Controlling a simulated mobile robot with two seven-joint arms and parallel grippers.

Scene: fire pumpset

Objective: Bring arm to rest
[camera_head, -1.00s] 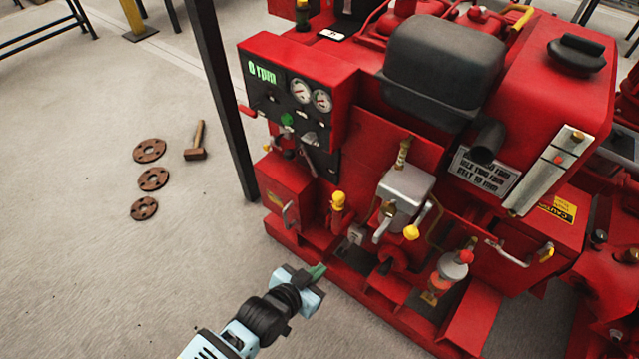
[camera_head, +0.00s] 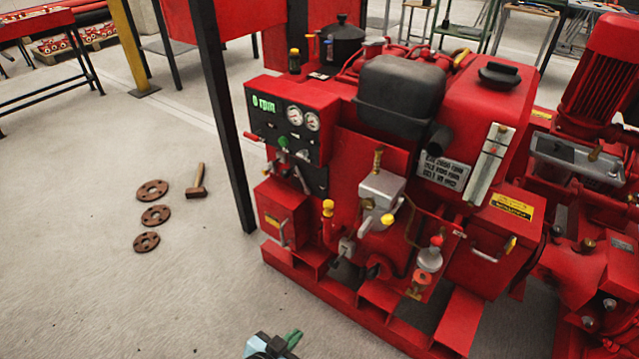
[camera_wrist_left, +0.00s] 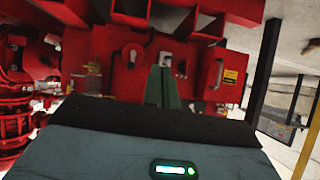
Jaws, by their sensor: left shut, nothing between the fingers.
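My left gripper (camera_head: 293,338) shows at the bottom edge of the head view, low in front of the red pumpset (camera_head: 345,140). Most of its arm is out of the frame. In the left wrist view its green fingers (camera_wrist_left: 160,85) are together, with nothing between them. They point toward the red machine (camera_wrist_left: 215,70), apart from it as far as I can tell. My right gripper is in neither view.
Three rusty flanges (camera_head: 155,215) and a hammer (camera_head: 197,182) lie on the floor at the left. A dark post (camera_head: 222,120) stands beside the control panel (camera_head: 290,125). The floor at the front left is clear. A yellow post (camera_head: 130,45) stands behind.

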